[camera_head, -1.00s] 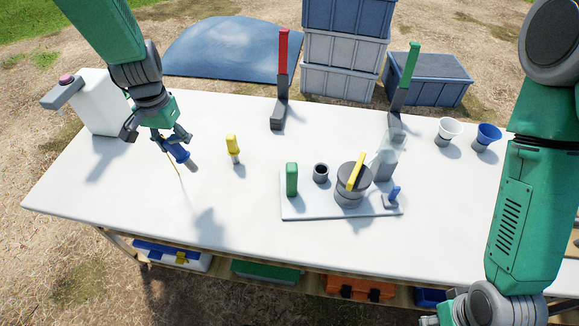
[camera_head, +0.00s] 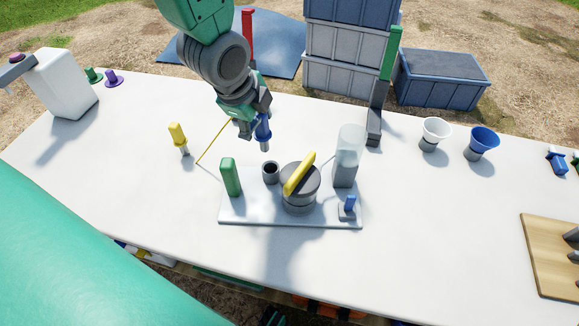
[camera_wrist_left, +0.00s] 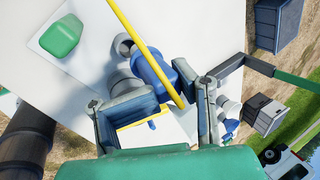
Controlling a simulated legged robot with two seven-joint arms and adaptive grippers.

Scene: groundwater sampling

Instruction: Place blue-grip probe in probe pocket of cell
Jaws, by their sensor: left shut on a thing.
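The blue-grip probe (camera_head: 263,131) is held in my left gripper (camera_head: 253,125), its grey end pointing down, above the table just behind the cell. A thin yellow cable (camera_head: 213,142) trails from it to the left. The cell is a white base plate (camera_head: 245,212) carrying a small dark round open pocket (camera_head: 270,172), which stands slightly nearer the camera than the probe. In the left wrist view, the blue grip (camera_wrist_left: 152,72) sits between the fingers of my left gripper (camera_wrist_left: 170,100), and a grey round rim (camera_wrist_left: 123,45) shows beside it. My right gripper is out of view.
On the plate stand a green block (camera_head: 230,177), a lidded pot with yellow handle (camera_head: 299,175), a clear cylinder (camera_head: 349,147) and a blue-lever valve (camera_head: 348,206). A yellow-topped piece (camera_head: 179,137) stands left. Two cups (camera_head: 435,130) stand right.

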